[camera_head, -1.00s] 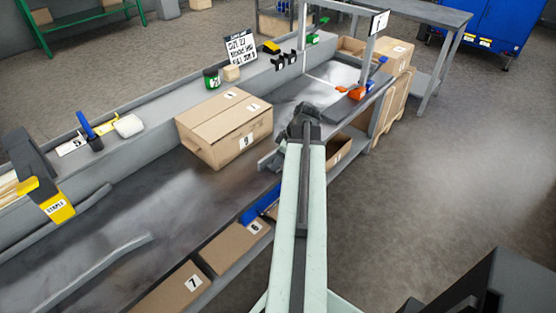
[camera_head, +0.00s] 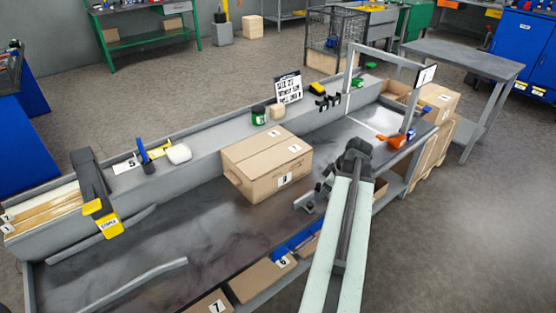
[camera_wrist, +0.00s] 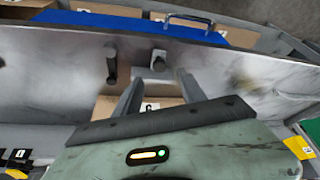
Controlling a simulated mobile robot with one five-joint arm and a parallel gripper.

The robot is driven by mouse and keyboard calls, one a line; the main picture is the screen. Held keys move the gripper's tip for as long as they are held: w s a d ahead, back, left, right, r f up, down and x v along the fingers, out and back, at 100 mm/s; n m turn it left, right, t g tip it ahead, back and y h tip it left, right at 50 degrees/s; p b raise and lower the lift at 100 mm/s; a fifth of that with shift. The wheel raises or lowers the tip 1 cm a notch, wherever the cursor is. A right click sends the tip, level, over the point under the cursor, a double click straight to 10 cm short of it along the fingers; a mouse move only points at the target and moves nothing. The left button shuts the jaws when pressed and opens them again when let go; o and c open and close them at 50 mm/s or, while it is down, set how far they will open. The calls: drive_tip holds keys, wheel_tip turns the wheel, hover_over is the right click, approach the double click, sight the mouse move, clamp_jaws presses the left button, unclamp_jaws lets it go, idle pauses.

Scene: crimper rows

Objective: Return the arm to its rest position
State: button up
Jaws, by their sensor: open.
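My arm (camera_head: 340,240) reaches up from the bottom of the head view, and its dark upper joint (camera_head: 355,152) stands in front of the workbench's right part. In the wrist view my gripper (camera_wrist: 157,92) is open. Its two grey fingers are spread apart with nothing held between them. A cardboard surface with a label (camera_wrist: 150,106) shows behind the fingers; I cannot tell whether it is close. In the head view the gripper's fingers are hard to make out beside the joint.
A taped cardboard box (camera_head: 268,165) stands on the dark workbench (camera_head: 160,240), left of my arm. A blue bin (camera_head: 298,240) and cartons sit below the front edge. An orange tool (camera_head: 396,141) lies at the right end. The floor (camera_head: 460,230) on the right is clear.

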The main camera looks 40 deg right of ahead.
drive_tip(key=w+a+n+g+y, duration=0.1)
drive_tip(key=w+a+n, duration=0.2)
drive_tip(key=w+a, duration=0.8)
drive_tip(key=w+a+n+g+y, duration=0.1)
drive_tip(key=w+a+n, duration=0.2)
drive_tip(key=w+a, duration=0.9)
drive_tip(key=s+a+m+h, duration=0.1)
drive_tip(key=a+m, duration=0.1)
drive_tip(key=a, duration=0.6)
drive_tip(key=s+a+f+m+g+h, duration=0.1)
drive_tip(key=s+a+m, duration=0.1)
drive_tip(key=a, duration=0.6)
drive_tip(key=s+a+m+g+h, duration=0.1)
drive_tip(key=s+a+m, duration=0.1)
drive_tip(key=a, duration=0.7)
drive_tip(key=shift+s+f, duration=0.2)
drive_tip(key=shift+f, duration=0.2)
drive_tip(key=shift+d+m, duration=0.25)
drive_tip(key=shift+m, duration=0.85)
wheel_tip(320, 180, up, 13)
drive_tip(key=m+p, duration=0.1)
drive_tip(key=p, duration=1.1)
drive_tip(key=shift+f+p, duration=0.2)
drive_tip(key=shift+p, duration=0.1)
